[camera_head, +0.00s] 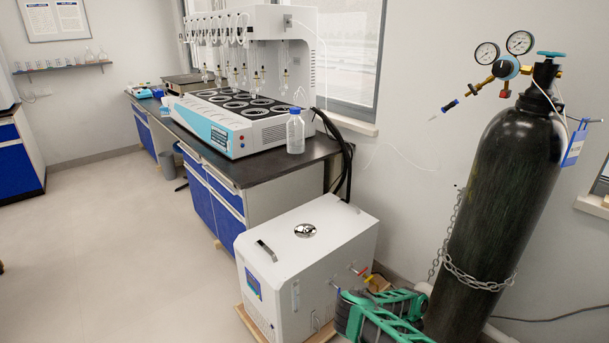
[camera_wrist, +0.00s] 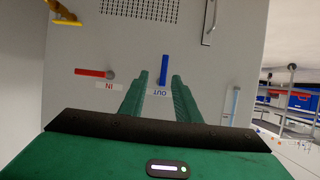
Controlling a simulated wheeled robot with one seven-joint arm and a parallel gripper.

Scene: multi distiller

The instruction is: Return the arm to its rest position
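My gripper (camera_head: 384,314) is at the lower right of the head view, in front of the white chiller box (camera_head: 300,245) and beside the gas cylinder. In the wrist view its two green fingers (camera_wrist: 160,78) are apart with a gap between them. A blue OUT valve handle (camera_wrist: 164,69) shows upright in line with that gap. I cannot tell whether the fingers touch it. A red IN valve handle (camera_wrist: 92,73) lies sideways to the left on the same grey panel (camera_wrist: 215,75). No held object shows.
A dark gas cylinder (camera_head: 500,205) with gauges stands close on the right, chained to the wall. The bench (camera_head: 255,175) carries a distiller (camera_head: 250,130) and a plastic bottle (camera_head: 295,135). The floor at left is clear.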

